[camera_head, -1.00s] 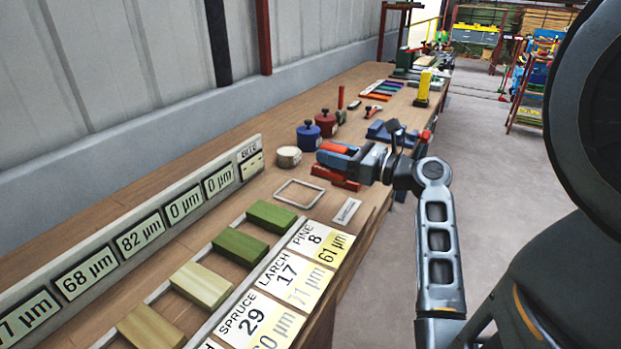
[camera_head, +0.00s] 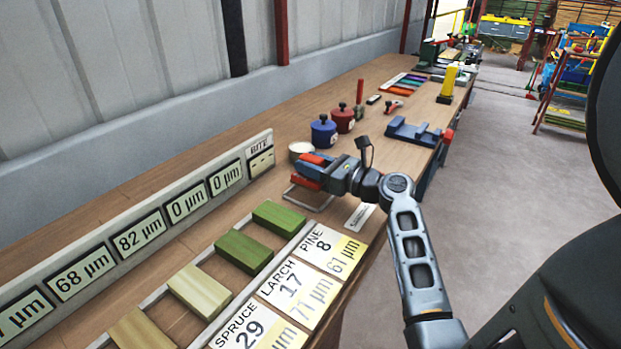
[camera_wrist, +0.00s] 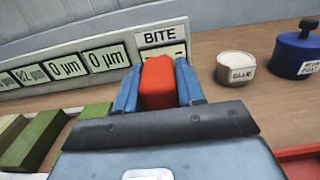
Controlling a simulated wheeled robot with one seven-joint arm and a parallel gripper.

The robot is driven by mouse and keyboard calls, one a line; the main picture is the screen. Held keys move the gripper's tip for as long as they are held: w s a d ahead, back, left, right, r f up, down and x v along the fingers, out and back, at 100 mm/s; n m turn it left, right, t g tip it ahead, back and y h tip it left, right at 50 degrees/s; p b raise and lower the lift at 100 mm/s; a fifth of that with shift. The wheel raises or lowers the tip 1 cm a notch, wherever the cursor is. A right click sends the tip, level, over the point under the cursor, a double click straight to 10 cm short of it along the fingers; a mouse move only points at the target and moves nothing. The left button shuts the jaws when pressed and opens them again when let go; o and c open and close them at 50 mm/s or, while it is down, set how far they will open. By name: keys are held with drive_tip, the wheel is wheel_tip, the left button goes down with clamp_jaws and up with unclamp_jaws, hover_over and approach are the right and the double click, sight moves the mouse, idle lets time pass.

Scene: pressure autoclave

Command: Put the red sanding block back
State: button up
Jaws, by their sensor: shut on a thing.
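A red sanding block (camera_wrist: 157,82) is between the two blue fingers of my gripper (camera_wrist: 158,92) in the wrist view. The gripper is shut on it. In the head view my gripper (camera_head: 312,168) is over the bench with red parts showing at its end. A pale rectangular outline frame (camera_head: 308,201) lies on the bench just below and in front of it, partly hidden by the gripper. The block appears held above the bench, apart from the outline; the exact height is hard to judge.
A white glue pot (camera_wrist: 236,70) and a blue pot (camera_wrist: 297,50) stand beyond the gripper, with a red pot (camera_head: 343,118) nearby. A tray with green and pale wood blocks (camera_head: 243,252) lies at left. A display strip (camera_head: 140,238) stands behind. A blue vise-like tool (camera_head: 412,131) is at right.

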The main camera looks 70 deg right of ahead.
drive_tip(key=shift+w+f, duration=0.2)
drive_tip(key=shift+f, duration=1.9)
drive_tip(key=shift+f, duration=0.1)
drive_tip(key=o, duration=1.1)
drive_tip(key=b+v, duration=0.1)
drive_tip(key=v, duration=1.1)
